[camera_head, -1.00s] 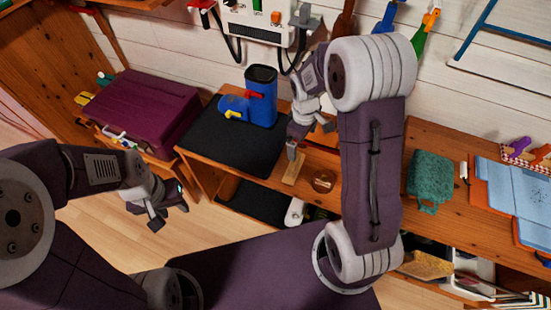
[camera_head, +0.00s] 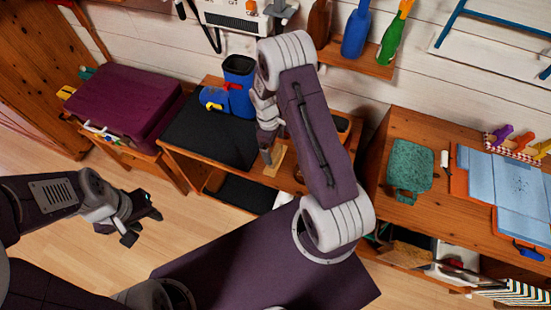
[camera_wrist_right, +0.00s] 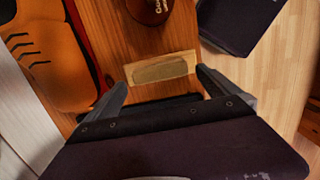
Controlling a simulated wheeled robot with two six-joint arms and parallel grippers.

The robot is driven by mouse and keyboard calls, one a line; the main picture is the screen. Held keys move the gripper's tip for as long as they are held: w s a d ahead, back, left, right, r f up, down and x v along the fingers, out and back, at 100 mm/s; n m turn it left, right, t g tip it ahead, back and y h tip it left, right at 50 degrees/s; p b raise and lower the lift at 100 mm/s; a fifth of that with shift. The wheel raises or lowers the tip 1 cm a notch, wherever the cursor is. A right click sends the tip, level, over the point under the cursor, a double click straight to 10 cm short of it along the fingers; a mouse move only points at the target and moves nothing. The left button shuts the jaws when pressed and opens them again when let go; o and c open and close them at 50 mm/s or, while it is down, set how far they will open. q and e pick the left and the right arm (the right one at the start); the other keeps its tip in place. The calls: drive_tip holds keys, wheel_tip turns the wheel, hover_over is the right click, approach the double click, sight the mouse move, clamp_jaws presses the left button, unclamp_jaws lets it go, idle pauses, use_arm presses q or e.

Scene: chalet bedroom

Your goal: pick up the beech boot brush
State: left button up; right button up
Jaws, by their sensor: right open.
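The beech boot brush (camera_head: 276,161) is a small pale wooden block lying on the brown wooden bench. In the right wrist view the brush (camera_wrist_right: 160,70) lies flat, showing a duller oblong patch on top. My right gripper (camera_head: 266,156) is above the bench at the brush, partly covering it in the head view. In the wrist view my right gripper's (camera_wrist_right: 164,86) fingers are apart, one towards each end of the brush, and nothing is clamped. My left gripper (camera_head: 144,226) is open and empty over the floor, left of the bench.
In the wrist view an orange shoe (camera_wrist_right: 52,50) lies left of the brush and a dark round tin (camera_wrist_right: 149,8) beyond it. Blue boots (camera_head: 238,88) stand on the black mat (camera_head: 207,140).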

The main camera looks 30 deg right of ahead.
sight(276, 153)
drive_tip(key=f, duration=0.5)
drive_tip(key=shift+s+d, duration=0.15)
drive_tip(key=shift+d, duration=0.1)
drive_tip(key=c, duration=1.2)
drive_tip(key=shift+r, duration=0.1)
drive_tip(key=r, duration=0.4)
drive_tip(key=shift+s+r, duration=0.2)
drive_tip(key=shift+r, duration=0.05)
drive_tip(key=s+r, duration=0.2)
drive_tip(key=s, duration=0.1)
drive_tip(key=s+d+r, duration=0.1)
drive_tip(key=s+r, duration=0.1)
drive_tip(key=s, duration=0.2)
drive_tip(key=s+r, duration=0.2)
drive_tip(key=s, duration=0.2)
drive_tip(key=shift+s+d+r, duration=0.1)
drive_tip(key=shift+d+r, duration=0.1)
drive_tip(key=shift+d, duration=0.05)
